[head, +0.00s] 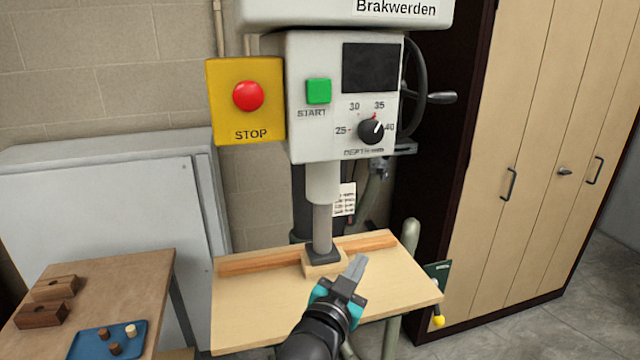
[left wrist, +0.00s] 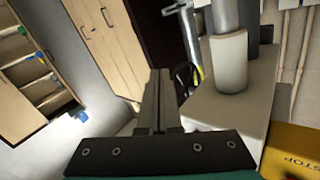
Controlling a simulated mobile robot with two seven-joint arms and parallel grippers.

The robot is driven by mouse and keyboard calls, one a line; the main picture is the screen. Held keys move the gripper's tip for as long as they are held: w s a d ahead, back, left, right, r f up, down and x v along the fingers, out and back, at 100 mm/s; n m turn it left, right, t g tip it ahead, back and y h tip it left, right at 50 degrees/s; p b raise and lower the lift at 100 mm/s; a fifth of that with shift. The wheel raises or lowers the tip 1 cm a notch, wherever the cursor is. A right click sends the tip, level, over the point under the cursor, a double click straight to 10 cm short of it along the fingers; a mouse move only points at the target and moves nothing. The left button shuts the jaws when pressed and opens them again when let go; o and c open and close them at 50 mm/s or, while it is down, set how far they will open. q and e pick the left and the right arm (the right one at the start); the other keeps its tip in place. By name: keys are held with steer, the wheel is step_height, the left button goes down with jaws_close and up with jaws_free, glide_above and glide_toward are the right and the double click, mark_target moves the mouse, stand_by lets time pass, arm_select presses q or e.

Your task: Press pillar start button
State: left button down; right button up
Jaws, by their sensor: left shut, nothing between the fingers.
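The green START button (head: 318,91) sits on the white front panel (head: 305,140) of a pillar machine, upper left of the panel. My left gripper (head: 357,268) is shut and empty. In the head view it shows low in front of the machine, over the wooden table, well below the button and apart from it. In the left wrist view its closed fingers (left wrist: 157,100) point up the picture, with the machine's white housing (left wrist: 225,110) to their right. The button does not show in the left wrist view. My right gripper is not in view.
A yellow box with a red STOP button (head: 248,96) is just left of START. A depth knob (head: 371,131) and dark screen (head: 370,68) are to its right. The spindle (head: 322,225) ends on a wooden block over the machine table (head: 250,305). A handwheel (head: 413,90) sticks out right.

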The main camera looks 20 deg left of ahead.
arm_select(q)
steer(key=s+a+r+t+p, duration=0.1)
steer(key=s+r+t, duration=0.2)
steer(key=r, duration=1.1)
steer(key=s+a+r+t+y+p, duration=0.1)
steer(key=s+r+t+p, duration=0.1)
steer(key=r, duration=1.2)
steer(key=shift+s+r+n+t, duration=0.25)
steer(key=shift+s+t, duration=0.45)
steer(key=shift+s, duration=0.35)
glide_toward(331, 83)
step_height(331, 83, up, 3)
steer(key=w+d, duration=0.2)
steer(key=shift+w+a+f, duration=0.2)
steer(key=shift+w+a, duration=0.5)
steer(key=shift+w, duration=0.2)
steer(key=shift+w+a, duration=0.2)
steer(key=shift+w, duration=0.15)
